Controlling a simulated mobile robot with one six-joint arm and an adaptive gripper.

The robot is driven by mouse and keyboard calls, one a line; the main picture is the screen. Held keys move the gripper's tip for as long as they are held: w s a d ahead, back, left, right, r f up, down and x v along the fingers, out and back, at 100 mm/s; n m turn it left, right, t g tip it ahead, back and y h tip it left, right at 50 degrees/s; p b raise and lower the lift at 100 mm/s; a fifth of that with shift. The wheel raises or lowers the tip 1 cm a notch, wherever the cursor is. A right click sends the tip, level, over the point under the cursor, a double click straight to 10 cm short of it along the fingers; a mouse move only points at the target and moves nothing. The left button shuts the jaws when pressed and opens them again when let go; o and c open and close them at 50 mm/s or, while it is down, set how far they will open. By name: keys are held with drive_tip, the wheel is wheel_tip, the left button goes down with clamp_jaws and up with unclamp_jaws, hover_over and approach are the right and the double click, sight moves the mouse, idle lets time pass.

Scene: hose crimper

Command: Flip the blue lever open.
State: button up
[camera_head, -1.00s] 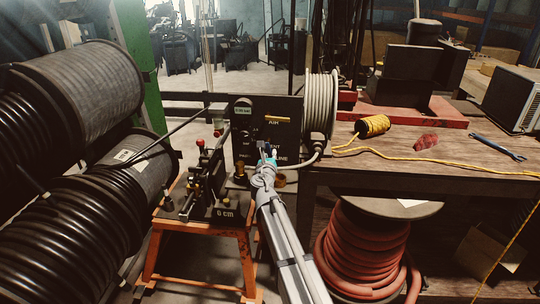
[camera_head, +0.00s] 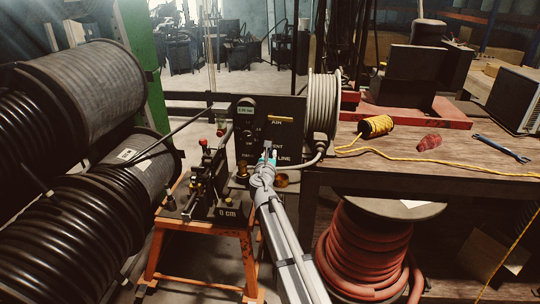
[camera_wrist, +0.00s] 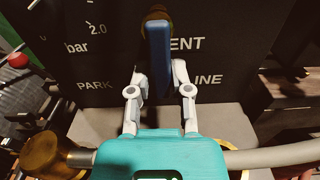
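The blue lever (camera_wrist: 160,52) is on the dark panel, below a brass fitting (camera_wrist: 156,14) at the top of the wrist view. It looks roughly upright in that view, between the labels PARK and LINE, and covers part of the label ending in "ENT". My gripper (camera_wrist: 159,70) has one finger on each side of the lever's lower part. The fingers are partly open, with narrow gaps seeming to show beside the lever; contact is unclear. In the head view my gripper (camera_head: 269,155) is in front of the panel (camera_head: 243,135) and hides most of the lever.
A red knob (camera_wrist: 18,60) and a brass fitting (camera_wrist: 48,155) with a grey hose (camera_wrist: 265,155) lie close to my gripper. A hose reel (camera_head: 322,103) is right of the panel. A workbench (camera_head: 450,150) stands to the right, and large black hose reels (camera_head: 75,85) fill the left.

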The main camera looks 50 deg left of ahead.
drive_tip(key=o, duration=0.3)
drive_tip(key=shift+s+d, duration=0.1)
drive_tip(key=v, duration=1.1)
drive_tip(key=shift+s+d, duration=0.25)
drive_tip(key=shift+s, duration=0.05)
idle(0.5)
